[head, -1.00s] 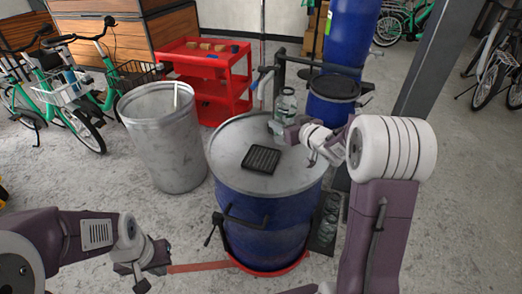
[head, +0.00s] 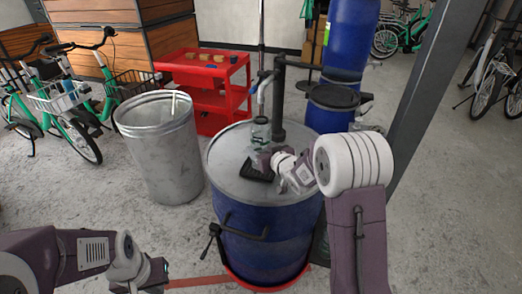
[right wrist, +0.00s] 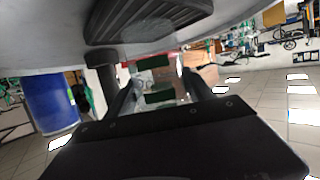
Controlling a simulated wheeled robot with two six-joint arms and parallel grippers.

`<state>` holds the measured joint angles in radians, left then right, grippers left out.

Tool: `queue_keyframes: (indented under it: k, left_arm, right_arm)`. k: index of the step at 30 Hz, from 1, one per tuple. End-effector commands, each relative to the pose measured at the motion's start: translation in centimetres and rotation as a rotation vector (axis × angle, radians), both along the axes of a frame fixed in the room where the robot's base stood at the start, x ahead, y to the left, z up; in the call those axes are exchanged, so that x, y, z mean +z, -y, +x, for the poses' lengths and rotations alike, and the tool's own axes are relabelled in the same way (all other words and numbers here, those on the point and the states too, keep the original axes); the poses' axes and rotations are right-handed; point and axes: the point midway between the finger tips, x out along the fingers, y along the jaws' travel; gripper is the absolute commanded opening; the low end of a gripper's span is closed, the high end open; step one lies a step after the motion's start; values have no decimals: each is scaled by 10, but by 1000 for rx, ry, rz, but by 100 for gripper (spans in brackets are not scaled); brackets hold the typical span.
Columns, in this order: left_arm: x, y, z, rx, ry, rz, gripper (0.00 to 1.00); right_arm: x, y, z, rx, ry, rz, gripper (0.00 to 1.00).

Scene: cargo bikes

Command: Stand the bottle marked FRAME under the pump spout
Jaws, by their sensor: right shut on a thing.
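A clear bottle (head: 261,128) is upright above the blue drum's lid in the head view, below the pump spout (head: 262,92). My right gripper (head: 262,156) is shut on it, low on its body. The bottle's base is hidden, so I cannot tell whether it touches the black grated tray (head: 256,173) on the lid. I cannot read any label. In the right wrist view, the jaws (right wrist: 157,85) are around the clear bottle, and the tray (right wrist: 150,22) shows at the top. My left gripper (head: 145,280) is low at the left, away from the drum; its fingers are unclear.
The blue drum (head: 262,225) has a grey lid and side handles. The black pump post (head: 279,105) rises behind the bottle. A galvanised bin (head: 160,150) stands left, a red cart (head: 215,90) behind. A tall blue barrel (head: 349,35) stands behind right; green bikes stand left.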

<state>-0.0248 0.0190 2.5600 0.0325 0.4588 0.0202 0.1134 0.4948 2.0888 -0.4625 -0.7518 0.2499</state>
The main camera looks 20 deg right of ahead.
Motion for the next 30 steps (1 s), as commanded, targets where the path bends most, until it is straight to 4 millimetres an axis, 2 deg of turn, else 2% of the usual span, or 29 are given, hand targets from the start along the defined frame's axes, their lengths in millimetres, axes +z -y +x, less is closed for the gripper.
queue_keyframes:
  k: [7, 8, 10, 18, 22, 26, 30]
  left_arm:
    - [-5, 0, 0, 0, 0, 0, 0]
    - [-4, 0, 0, 0, 0, 0, 0]
    - [-3, 0, 0, 0, 0, 0, 0]
    - [-3, 0, 0, 0, 0, 0, 0]
    - [3, 0, 0, 0, 0, 0, 0]
    - [3, 0, 0, 0, 0, 0, 0]
    - [6, 0, 0, 0, 0, 0, 0]
  right_arm:
    - [-5, 0, 0, 0, 1, 0, 21]
    - [-4, 0, 0, 0, 0, 0, 64]
    - [-3, 0, 0, 0, 0, 0, 83]
    - [-3, 0, 0, 0, 0, 0, 83]
    - [5, 1, -2, 0, 0, 0, 83]
    - [11, 6, -25, -2, 1, 0, 83]
    - [21, 13, -57, -3, 2, 0, 83]
